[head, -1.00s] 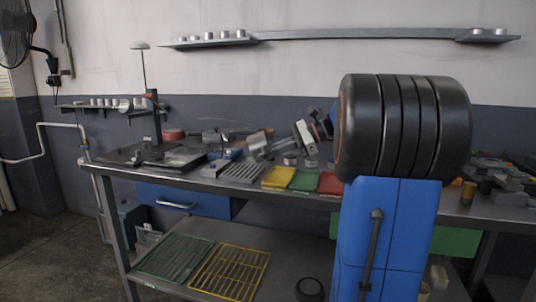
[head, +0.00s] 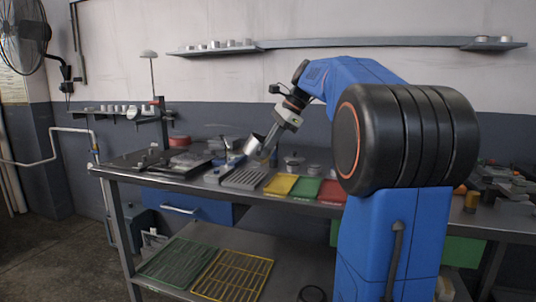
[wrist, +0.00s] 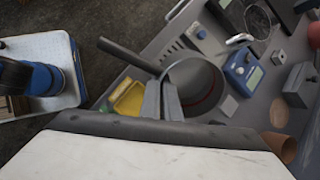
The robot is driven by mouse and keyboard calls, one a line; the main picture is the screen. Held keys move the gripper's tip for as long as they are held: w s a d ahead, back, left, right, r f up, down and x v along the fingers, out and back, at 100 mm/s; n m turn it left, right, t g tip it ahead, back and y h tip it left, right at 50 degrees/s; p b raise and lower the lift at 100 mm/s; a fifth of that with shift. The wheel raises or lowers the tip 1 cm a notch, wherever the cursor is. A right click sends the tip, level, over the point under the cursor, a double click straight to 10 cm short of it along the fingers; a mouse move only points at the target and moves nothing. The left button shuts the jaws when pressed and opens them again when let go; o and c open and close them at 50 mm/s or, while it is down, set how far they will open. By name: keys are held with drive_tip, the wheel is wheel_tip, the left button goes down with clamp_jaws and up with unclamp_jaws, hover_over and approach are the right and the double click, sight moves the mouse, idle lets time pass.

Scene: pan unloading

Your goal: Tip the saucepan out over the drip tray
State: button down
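The metal saucepan (head: 253,144) is held above the bench, tilted, just over the grey slotted drip tray (head: 245,178). My gripper (head: 270,142) is above and to the right of the tray, pointing down and left. In the wrist view, the round saucepan (wrist: 203,82) shows its open mouth, and its dark handle (wrist: 128,54) sticks out to the upper left. My fingers (wrist: 164,98) are close together on the pan's rim beside the handle. Part of the slotted tray (wrist: 172,50) shows beyond the pan. I cannot tell what is inside the pan.
Yellow (head: 281,184), green (head: 306,188) and red (head: 332,191) trays lie right of the drip tray. A small lidded pot (head: 294,162) stands behind them. A blue device with a display (wrist: 242,70) is beside the pan in the wrist view. A dark plate stand (head: 140,160) fills the bench's left end.

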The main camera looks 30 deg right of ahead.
drive_tip(key=shift+w+a+r+g+h, duration=0.2)
drive_tip(key=shift+r+g+h, duration=0.25)
drive_tip(key=shift+h, duration=0.15)
drive_tip(key=shift+w+a+r+g+h, duration=0.2)
drive_tip(key=shift+r+g+h, duration=0.25)
drive_tip(key=shift+h, duration=0.15)
drive_tip(key=shift+w+a+r+g+h, duration=0.15)
drive_tip(key=shift+a+r+g+h, duration=0.1)
drive_tip(key=shift+r+g+h, duration=0.35)
drive_tip(key=shift+w+a+r+g+h, duration=0.2)
drive_tip(key=shift+r+g+h, duration=0.2)
drive_tip(key=shift+r+h, duration=0.3)
